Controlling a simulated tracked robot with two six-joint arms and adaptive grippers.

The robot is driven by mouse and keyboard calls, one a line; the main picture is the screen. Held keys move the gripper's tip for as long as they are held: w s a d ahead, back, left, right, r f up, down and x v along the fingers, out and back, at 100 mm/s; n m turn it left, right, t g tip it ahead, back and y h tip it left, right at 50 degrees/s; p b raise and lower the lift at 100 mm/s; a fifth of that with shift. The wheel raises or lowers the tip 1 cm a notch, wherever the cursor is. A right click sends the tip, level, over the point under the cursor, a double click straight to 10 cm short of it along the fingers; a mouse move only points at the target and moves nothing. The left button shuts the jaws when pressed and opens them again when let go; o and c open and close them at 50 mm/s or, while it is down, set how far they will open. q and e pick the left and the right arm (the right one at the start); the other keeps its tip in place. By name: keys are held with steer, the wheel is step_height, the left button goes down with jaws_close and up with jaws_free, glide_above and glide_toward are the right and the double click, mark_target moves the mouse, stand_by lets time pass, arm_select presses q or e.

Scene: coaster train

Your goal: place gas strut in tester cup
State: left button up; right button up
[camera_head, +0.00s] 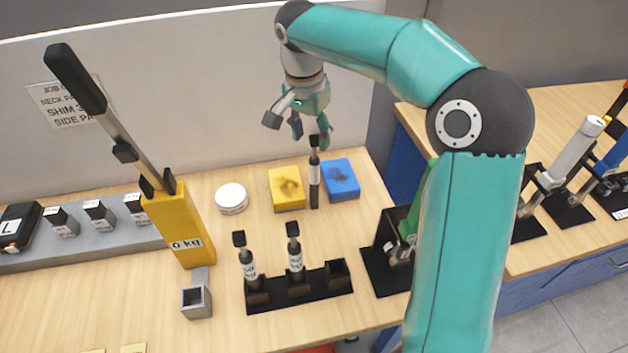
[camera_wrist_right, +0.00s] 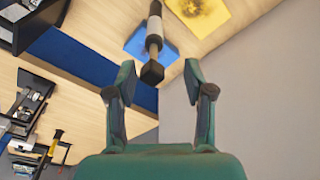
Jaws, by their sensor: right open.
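A gas strut (camera_head: 314,180) with a white label and black ends is upright between a yellow and a blue pad; whether its foot touches the table I cannot tell. My right gripper (camera_head: 304,128) is open just above its top. In the right wrist view the strut (camera_wrist_right: 155,40) points its dark cap toward the gap between my open fingers (camera_wrist_right: 157,80). Two more struts (camera_head: 249,264) (camera_head: 295,251) stand in a black rack (camera_head: 300,292) whose right socket is empty. The grey square tester cup (camera_head: 196,301) is empty, before the yellow tester (camera_head: 180,228) marked 0 kg.
The yellow pad (camera_head: 286,203), blue pad (camera_head: 341,192) and a round white tin (camera_head: 231,198) lie behind the rack. A black-based green fixture (camera_head: 388,262) stands right of it. The tester's long lever (camera_head: 100,110) rises to the upper left.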

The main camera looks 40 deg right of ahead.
mark_target(315, 158)
steer(key=f, duration=0.5)
steer(key=shift+s+d+p, duration=0.3)
steer(key=shift+s+p, duration=0.05)
steer(key=shift+p, duration=0.05)
steer(key=shift+f, duration=0.45)
jaws_close()
steer(key=shift+r, duration=0.1)
